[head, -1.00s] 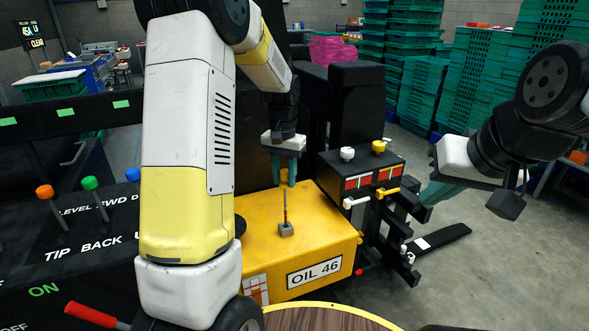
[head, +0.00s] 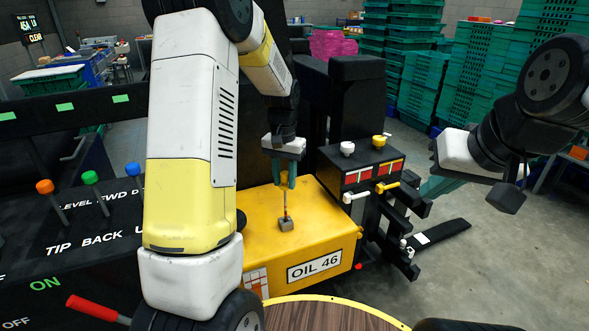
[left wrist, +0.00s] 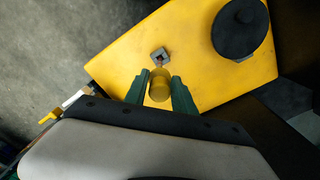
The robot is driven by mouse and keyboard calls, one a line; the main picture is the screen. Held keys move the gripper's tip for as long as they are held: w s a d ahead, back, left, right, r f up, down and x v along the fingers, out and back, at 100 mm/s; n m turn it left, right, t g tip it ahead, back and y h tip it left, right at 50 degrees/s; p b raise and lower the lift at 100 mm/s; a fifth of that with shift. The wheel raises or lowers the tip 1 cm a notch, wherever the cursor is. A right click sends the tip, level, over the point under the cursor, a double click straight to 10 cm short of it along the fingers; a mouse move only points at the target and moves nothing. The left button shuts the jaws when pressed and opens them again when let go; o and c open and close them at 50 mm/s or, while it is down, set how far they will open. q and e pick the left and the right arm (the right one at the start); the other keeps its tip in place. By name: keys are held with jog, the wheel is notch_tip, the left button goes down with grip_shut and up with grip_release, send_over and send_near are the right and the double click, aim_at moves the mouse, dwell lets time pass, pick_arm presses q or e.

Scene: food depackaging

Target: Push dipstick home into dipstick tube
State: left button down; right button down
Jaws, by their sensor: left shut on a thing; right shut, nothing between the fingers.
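The dipstick has a yellow cylindrical handle (left wrist: 159,86) and a thin rod (head: 286,204). My left gripper (head: 285,180) is shut on the handle, with one teal finger on each side of it in the left wrist view (left wrist: 158,92). The dipstick tube (head: 286,224) is a small grey square block on top of the yellow OIL 46 tank (head: 262,237). The rod stands nearly upright over the tube, and its lower end meets the block. How deep it sits I cannot tell. My right gripper (head: 432,187) is shut and empty, off to the right above the floor.
A black round cap (left wrist: 240,28) stands on the tank. A black box with white and yellow knobs and levers (head: 361,168) is right of the tank. A control panel with coloured levers (head: 75,220) is at left. A round wooden top (head: 325,316) is in front.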

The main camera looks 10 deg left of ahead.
aim_at(285, 200)
pick_arm(q)
jog(key=shift+f, duration=6.5)
jog(key=c, duration=1)
grip_release()
jog(key=shift+o, duration=0.2)
jog(key=shift+r, duration=0.1)
notch_tip(285, 200, up, 8)
jog(key=shift+f, duration=0.15)
